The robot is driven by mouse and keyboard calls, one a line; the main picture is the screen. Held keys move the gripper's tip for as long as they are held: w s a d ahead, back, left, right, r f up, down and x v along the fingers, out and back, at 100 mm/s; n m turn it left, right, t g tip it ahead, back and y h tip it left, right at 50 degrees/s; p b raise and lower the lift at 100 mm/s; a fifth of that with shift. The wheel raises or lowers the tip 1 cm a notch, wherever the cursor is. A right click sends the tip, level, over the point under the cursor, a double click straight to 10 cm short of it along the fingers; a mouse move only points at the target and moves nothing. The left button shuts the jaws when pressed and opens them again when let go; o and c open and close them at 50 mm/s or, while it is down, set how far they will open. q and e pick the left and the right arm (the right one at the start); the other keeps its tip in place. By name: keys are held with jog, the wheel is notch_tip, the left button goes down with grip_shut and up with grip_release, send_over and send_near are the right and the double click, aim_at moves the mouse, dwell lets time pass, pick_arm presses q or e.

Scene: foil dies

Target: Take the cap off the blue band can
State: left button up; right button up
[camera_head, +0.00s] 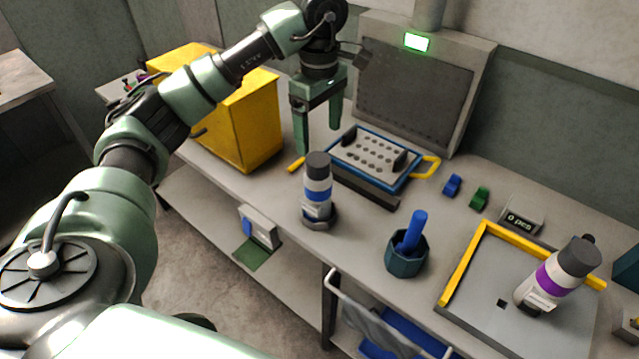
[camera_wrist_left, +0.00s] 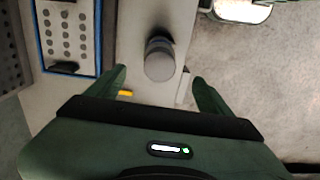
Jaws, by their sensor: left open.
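The blue band can (camera_head: 317,196) stands upright in a dark holder (camera_head: 318,219) near the front edge of the bench, with its dark grey cap (camera_head: 317,164) on top. In the left wrist view the cap (camera_wrist_left: 159,58) is seen from above, ahead of the fingertips and roughly between their lines. My left gripper (camera_head: 319,143) is open and empty, pointing down behind the can and apart from it. Its two fingers also show in the left wrist view (camera_wrist_left: 160,82). My right gripper is not in view.
A dark cup (camera_head: 406,257) holds a blue stick-like object. A blue-framed perforated plate (camera_head: 374,157) lies behind the can; a yellow box (camera_head: 232,122) stands left.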

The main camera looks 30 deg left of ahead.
aim_at(318, 160)
pick_arm(q)
jog(key=shift+c, duration=0.5)
jog(key=m, duration=0.1)
jog(key=f+m+t+y, duration=0.1)
jog(key=m, duration=0.1)
jog(key=s+d+m, duration=0.1)
jog(key=shift+f+y+p, duration=0.25)
jog(key=shift+y+p, duration=0.15)
jog(key=f+m, duration=0.1)
jog(key=m+t, duration=0.1)
jog(key=m, duration=0.1)
jog(key=f+m+t+y, duration=0.1)
jog(key=m, duration=0.1)
jog(key=shift+s+d+f+p, duration=0.25)
jog(key=shift+d+f+p, duration=0.05)
jog(key=shift+p, duration=0.1)
jog(key=p+x, duration=0.1)
jog(key=x, duration=0.1)
jog(key=p+x, duration=0.1)
jog(key=x, duration=0.1)
jog(key=shift+a+r, duration=0.1)
jog(key=shift+a, duration=0.25)
jog(key=shift+w+a+f+t, duration=0.15)
jog(key=shift+w+f+t, duration=0.15)
jog(key=shift+f, duration=0.25)
jog(key=c, duration=1.4)
